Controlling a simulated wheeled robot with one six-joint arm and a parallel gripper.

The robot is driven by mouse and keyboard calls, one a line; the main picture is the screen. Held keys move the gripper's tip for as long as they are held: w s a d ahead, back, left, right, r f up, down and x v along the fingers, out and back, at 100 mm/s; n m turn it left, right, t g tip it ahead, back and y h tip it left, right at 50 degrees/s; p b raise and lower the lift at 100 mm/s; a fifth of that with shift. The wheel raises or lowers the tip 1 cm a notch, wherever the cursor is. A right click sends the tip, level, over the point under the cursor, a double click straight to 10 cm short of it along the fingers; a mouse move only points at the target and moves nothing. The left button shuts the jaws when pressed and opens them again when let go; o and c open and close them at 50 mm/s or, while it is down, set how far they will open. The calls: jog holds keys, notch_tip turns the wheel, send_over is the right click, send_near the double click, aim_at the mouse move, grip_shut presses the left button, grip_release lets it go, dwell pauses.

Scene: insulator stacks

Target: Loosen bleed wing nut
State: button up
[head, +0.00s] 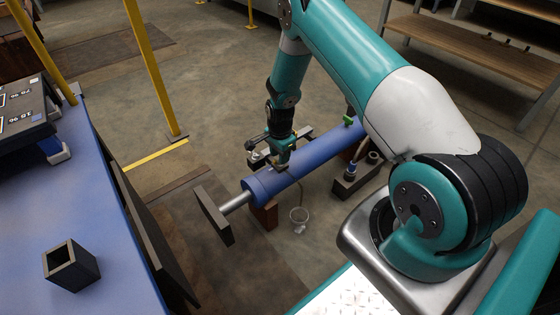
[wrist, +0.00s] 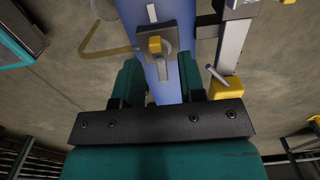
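A blue cylinder (head: 300,169) lies on supports on the floor, with a silver rod (head: 236,203) at its near end. In the wrist view the cylinder (wrist: 147,12) runs beneath my gripper. A small yellow wing nut (wrist: 155,45) sits on a grey square block (wrist: 172,32) on the cylinder. My gripper (wrist: 159,64) is open and empty, its two teal fingers apart on either side of the cylinder's middle line. The nut shows just beyond the fingertips, roughly centred between them. In the head view my gripper (head: 283,160) is over the cylinder and hides the nut.
A metal bar (wrist: 235,42) with a yellow clamp (wrist: 228,89) stands close right of the fingers. A clear cup (head: 299,214) is on the floor below. A blue bench (head: 60,215) is at left.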

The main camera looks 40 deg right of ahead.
jog(key=shift+f, duration=0.7)
grip_shut()
